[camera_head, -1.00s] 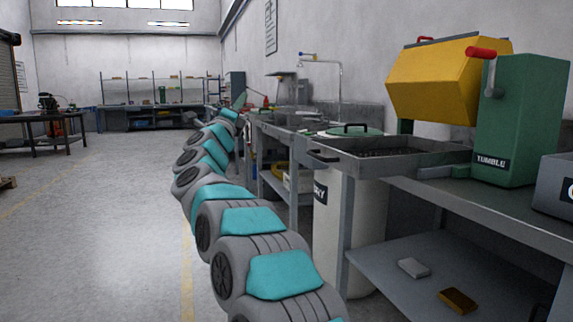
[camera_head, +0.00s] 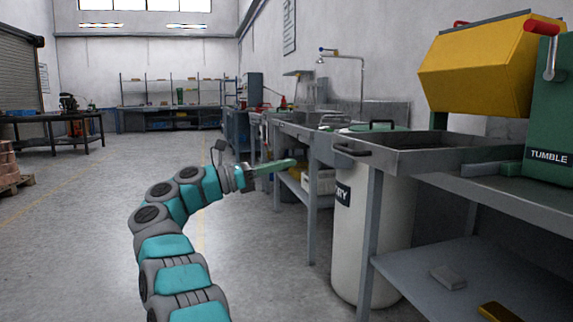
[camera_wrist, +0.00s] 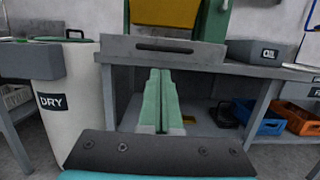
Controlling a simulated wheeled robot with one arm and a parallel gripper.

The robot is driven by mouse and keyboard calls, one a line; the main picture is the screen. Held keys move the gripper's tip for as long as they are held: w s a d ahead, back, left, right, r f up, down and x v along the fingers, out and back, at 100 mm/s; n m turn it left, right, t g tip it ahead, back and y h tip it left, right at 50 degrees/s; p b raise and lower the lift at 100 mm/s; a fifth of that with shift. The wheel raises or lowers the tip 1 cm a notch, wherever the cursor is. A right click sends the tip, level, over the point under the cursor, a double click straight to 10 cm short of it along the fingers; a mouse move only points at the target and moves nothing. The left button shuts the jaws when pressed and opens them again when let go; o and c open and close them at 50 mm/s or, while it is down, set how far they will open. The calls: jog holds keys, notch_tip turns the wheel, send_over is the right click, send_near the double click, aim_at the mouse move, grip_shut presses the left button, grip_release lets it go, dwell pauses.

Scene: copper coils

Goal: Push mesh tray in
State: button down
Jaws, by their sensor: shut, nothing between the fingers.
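The mesh tray (camera_head: 405,160) is a grey metal tray with a dark handle (camera_head: 350,149) at its left end.
The yellow drum (camera_head: 475,70) and green TUMBLE housing (camera_head: 548,120) are above and right. A lower shelf (camera_head: 470,275) holds small blocks. The floor (camera_head: 90,220) on the left is open.

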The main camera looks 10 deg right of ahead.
aim_at(339, 149)
jog(key=d, duration=0.3)
jog(key=d+r, duration=0.1)
jog(key=d, duration=0.3)
jog(key=d+r, duration=0.1)
jog(key=d, duration=0.3)
jog(key=shift+w+d+r, duration=0.15)
jog(key=shift+w+d, duration=0.05)
jog(key=d, duration=1.8)
jog(key=shift+w+d, duration=0.35)
jog(key=shift+s+d, duration=0.1)
jog(key=shift+d, duration=0.05)
